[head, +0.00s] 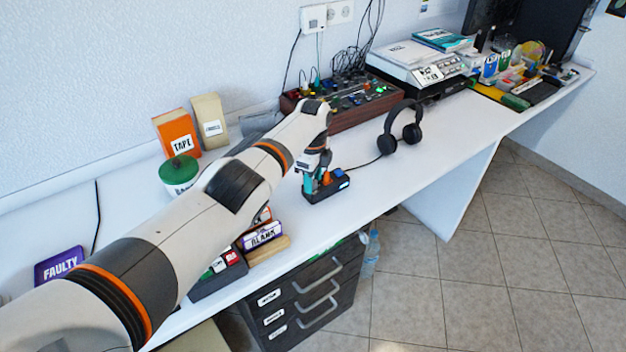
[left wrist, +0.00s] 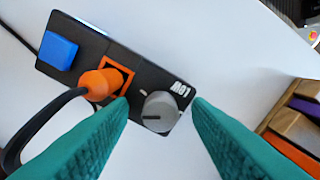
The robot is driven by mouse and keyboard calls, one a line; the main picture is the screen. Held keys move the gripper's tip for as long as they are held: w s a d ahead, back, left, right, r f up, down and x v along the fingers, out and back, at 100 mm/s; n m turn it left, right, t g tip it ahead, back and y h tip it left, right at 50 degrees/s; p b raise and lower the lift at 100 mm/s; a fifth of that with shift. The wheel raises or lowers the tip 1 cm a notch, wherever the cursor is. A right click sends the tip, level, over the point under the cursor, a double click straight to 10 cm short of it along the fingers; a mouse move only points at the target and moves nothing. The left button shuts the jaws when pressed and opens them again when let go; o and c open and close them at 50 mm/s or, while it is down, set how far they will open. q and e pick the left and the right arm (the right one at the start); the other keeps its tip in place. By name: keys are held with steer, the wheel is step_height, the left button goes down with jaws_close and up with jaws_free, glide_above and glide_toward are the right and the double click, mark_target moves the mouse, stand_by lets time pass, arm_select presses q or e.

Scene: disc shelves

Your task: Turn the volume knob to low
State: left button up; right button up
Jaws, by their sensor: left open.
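The volume knob (left wrist: 160,112) is a round grey dial on a small black box (left wrist: 78,20); it shows in the left wrist view. A dark line on the knob points to the picture's left. The upside-down word LOW (left wrist: 181,89) is printed just right of and above the knob. My left gripper (left wrist: 161,101) is open, its teal fingers on either side of the knob; I cannot tell if they touch it. In the head view the box (head: 341,185) sits near the table's front edge, partly hidden by the gripper. My right gripper is not in view.
On the box are an orange plug (left wrist: 97,86) with a black cable and a blue button (left wrist: 59,53). A mixer (head: 365,106) stands at the back. A rack of labelled cases (head: 262,236) is to the left.

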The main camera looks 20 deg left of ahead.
arm_select(q)
steer(key=shift+c, duration=0.6)
jaws_close()
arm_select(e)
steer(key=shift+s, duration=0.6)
arm_select(q)
steer(key=shift+n, duration=0.3)
